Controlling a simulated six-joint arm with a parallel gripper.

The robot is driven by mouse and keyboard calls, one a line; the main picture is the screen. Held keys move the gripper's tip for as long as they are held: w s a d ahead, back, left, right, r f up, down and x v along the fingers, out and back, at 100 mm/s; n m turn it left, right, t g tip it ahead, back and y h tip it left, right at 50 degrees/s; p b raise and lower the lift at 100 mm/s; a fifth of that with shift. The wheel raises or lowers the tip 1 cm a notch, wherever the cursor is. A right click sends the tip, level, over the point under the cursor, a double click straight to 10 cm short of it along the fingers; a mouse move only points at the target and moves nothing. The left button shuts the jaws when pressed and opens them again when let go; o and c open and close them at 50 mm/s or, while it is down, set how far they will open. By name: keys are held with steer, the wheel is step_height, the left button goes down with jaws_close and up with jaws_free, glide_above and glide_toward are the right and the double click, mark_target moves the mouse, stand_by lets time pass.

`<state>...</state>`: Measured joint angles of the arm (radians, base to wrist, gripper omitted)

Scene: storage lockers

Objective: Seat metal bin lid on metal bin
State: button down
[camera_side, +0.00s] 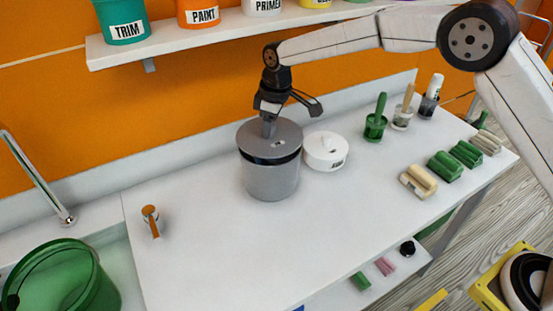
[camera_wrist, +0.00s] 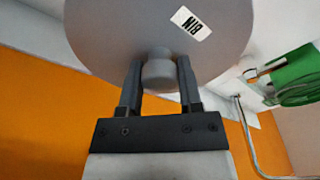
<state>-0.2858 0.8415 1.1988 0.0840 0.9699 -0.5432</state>
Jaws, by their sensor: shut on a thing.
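The metal bin (camera_side: 271,182) stands upright on the white worktop, a grey cylinder. The metal bin lid (camera_side: 285,136) is a flat grey disc over the bin's mouth. A dark band shows between the lid and the bin's rim at the front, so the lid appears slightly raised or tilted there; contact at the back is hidden. My gripper (camera_side: 268,128) is above the lid, shut on its knob. In the wrist view, the two fingers of my gripper (camera_wrist: 158,78) flank the round knob, and the lid (camera_wrist: 110,30) carries a label reading BIN.
A round white labelled container (camera_side: 326,152) stands close to the bin's right. Brush pots (camera_side: 375,127) and rollers (camera_side: 445,166) are farther right. An orange-handled tool (camera_side: 150,220) lies left. A shelf of paint pots (camera_side: 200,12) is behind. The worktop's front middle is clear.

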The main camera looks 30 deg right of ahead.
steer(key=shift+f, duration=1.05)
steer(key=shift+c, duration=1)
jaws_free()
steer(key=shift+s+d+r, duration=0.15)
steer(key=shift+r, duration=1.15)
steer(key=shift+s+d+r, duration=0.1)
steer(key=shift+s+r, duration=0.05)
steer(key=shift+r, duration=1.1)
steer(key=shift+s+d+r, duration=0.15)
steer(key=shift+r, duration=1.15)
